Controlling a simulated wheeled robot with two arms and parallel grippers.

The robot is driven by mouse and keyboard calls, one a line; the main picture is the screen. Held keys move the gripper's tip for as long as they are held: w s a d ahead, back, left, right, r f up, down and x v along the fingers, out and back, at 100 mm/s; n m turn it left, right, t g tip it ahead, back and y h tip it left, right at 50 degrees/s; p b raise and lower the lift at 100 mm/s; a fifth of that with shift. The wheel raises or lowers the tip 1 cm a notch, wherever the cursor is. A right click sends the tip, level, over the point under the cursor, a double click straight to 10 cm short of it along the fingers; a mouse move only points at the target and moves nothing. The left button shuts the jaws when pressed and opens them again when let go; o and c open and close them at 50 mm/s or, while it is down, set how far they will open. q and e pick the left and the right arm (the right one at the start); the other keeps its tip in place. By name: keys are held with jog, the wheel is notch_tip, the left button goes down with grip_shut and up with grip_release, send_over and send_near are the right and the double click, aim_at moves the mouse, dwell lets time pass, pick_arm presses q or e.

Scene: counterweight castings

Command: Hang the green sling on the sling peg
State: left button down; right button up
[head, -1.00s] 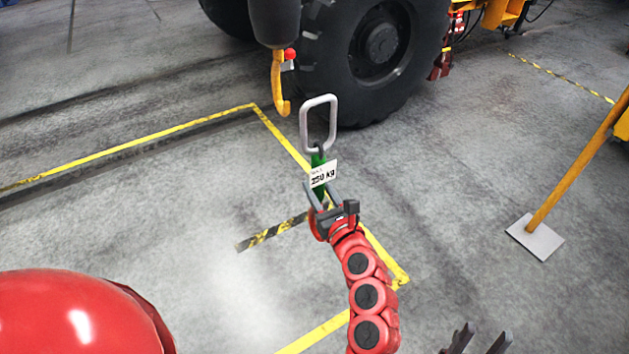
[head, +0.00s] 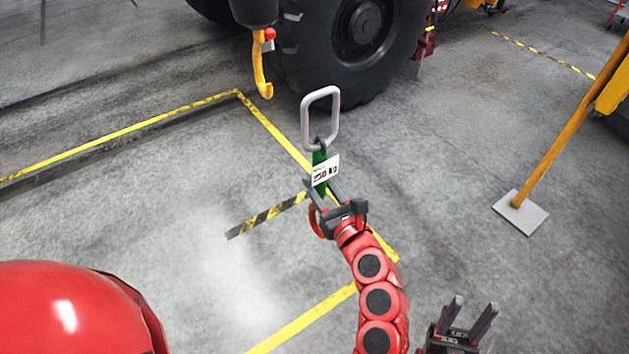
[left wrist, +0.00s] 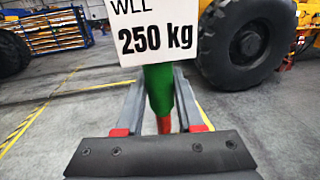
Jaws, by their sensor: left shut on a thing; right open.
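My right gripper (head: 471,320) is open and empty at the bottom right. I cannot make out the sling peg in either view.
A yellow hook (head: 262,75) hangs beyond the ring, to its upper left. A large black tyre (head: 355,35) is behind. A slanting yellow post (head: 560,145) stands on a grey plate at right. Yellow tape (head: 120,137) marks the floor; concrete around is clear.

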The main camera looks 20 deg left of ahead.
pick_arm(q)
jog(key=b+v, duration=0.3)
jog(key=v, duration=0.3)
jog(key=shift+w+d, duration=0.15)
jog(key=shift+d, duration=0.4)
dwell(0.6)
